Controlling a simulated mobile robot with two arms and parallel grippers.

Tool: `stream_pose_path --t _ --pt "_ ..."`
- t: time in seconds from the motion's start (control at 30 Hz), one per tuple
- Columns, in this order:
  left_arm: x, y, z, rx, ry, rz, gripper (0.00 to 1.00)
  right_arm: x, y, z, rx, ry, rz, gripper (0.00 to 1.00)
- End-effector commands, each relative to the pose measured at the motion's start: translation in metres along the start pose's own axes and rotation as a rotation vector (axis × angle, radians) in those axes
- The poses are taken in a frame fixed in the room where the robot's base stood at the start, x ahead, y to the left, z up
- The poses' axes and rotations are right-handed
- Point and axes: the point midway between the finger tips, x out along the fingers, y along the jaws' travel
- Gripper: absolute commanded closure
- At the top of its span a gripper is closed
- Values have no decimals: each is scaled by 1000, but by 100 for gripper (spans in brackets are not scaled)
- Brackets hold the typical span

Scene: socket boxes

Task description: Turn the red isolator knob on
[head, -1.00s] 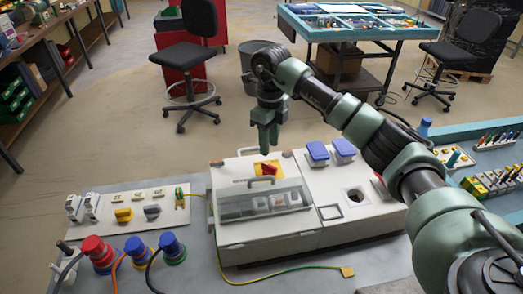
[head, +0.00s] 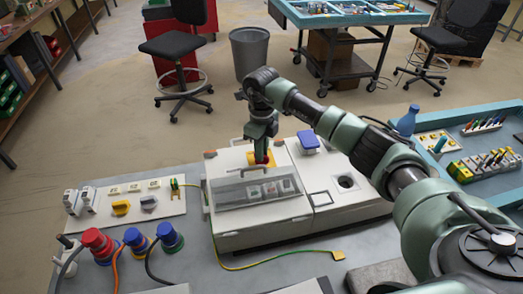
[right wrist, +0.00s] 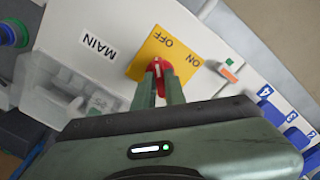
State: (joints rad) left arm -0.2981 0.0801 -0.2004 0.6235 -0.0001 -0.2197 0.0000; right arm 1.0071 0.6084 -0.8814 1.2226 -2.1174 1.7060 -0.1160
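The red isolator knob (right wrist: 159,66) sits on a yellow plate (right wrist: 150,52) marked OFF and ON, beside a MAIN label on the white box. Its pale mark points roughly towards OFF. My right gripper (right wrist: 160,82) is at the knob, with one finger on each side; a narrow gap shows between them. Whether the fingers press on the knob I cannot tell. In the head view the right gripper (head: 261,148) points down over the knob (head: 262,158) and partly hides it and the yellow plate (head: 283,158). My left gripper is not in view.
The white box (head: 232,238) has a clear lid with a handle in front of the knob. A blue socket cover (head: 308,141) is to the right. Red (head: 98,241) and blue plugs with cables stand at the left. A green-yellow cable lies along the front.

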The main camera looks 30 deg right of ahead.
Motion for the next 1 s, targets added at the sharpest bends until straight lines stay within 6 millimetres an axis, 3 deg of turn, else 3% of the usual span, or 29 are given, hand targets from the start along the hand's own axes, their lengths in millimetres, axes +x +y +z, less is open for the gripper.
stream_pose_path --t 0.47,1.0 --pt "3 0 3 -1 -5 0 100 0 -1 0 77 -1 -2 100" --pt "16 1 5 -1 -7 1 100 0 -1 0 535 -3 -2 100"
